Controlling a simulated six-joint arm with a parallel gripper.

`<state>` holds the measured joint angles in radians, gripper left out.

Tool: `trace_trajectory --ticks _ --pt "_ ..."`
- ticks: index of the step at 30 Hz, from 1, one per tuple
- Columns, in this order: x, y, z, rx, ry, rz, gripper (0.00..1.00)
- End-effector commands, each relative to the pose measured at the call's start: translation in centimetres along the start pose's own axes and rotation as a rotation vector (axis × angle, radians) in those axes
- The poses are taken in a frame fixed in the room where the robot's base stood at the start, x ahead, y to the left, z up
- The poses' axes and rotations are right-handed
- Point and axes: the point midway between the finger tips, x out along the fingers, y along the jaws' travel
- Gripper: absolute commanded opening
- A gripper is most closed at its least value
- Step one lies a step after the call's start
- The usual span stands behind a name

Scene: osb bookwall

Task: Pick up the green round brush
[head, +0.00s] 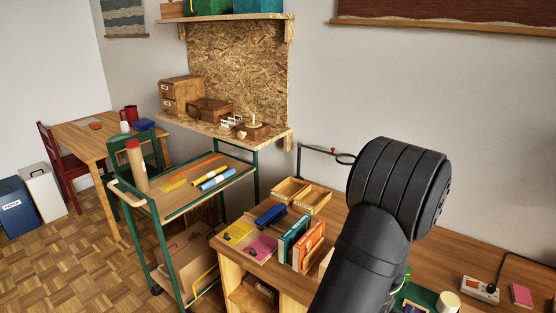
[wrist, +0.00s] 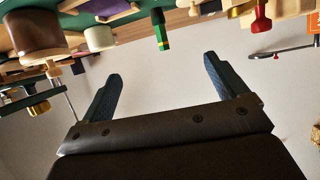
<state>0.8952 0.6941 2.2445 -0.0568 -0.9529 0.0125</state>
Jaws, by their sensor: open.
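In the wrist view, which looks upside down, a small green piece with a yellow band (wrist: 161,32) hangs into the picture at top centre. It may be the green round brush, but its shape is too small to be sure. My gripper (wrist: 157,70) is open and empty, its two dark fingers wide apart. The green piece lies beyond the fingertips, roughly in line with the gap and apart from both fingers. In the head view I cannot make out the brush; my black arm covers part of the desk and the gripper is hidden.
In the wrist view, a red knobbed piece (wrist: 262,18) is right of the green one, and a brown round container (wrist: 38,35) is at left. In the head view, the desk holds a green book (head: 293,238), wooden trays (head: 312,199) and a cream cup (head: 447,302).

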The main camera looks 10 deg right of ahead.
Motion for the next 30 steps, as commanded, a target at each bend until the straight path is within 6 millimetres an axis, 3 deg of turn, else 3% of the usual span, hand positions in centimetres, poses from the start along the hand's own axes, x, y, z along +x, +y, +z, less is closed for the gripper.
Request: trace_trajectory --ticks 1,5,6,17,23,30 --pt "0.0 0.0 0.0 0.0 0.0 0.0 0.8" --pt "0.0 0.0 0.0 0.0 0.0 0.0 0.55" --pt "0.0 0.0 0.0 0.0 0.0 0.0 0.53" --pt "0.9 0.2 -0.1 -0.009 -0.024 0.006 0.53" --pt "4.9 1.0 -0.9 -0.054 -0.16 0.025 0.53" --pt "9.1 1.7 -3.1 -0.106 -0.375 0.023 0.53"
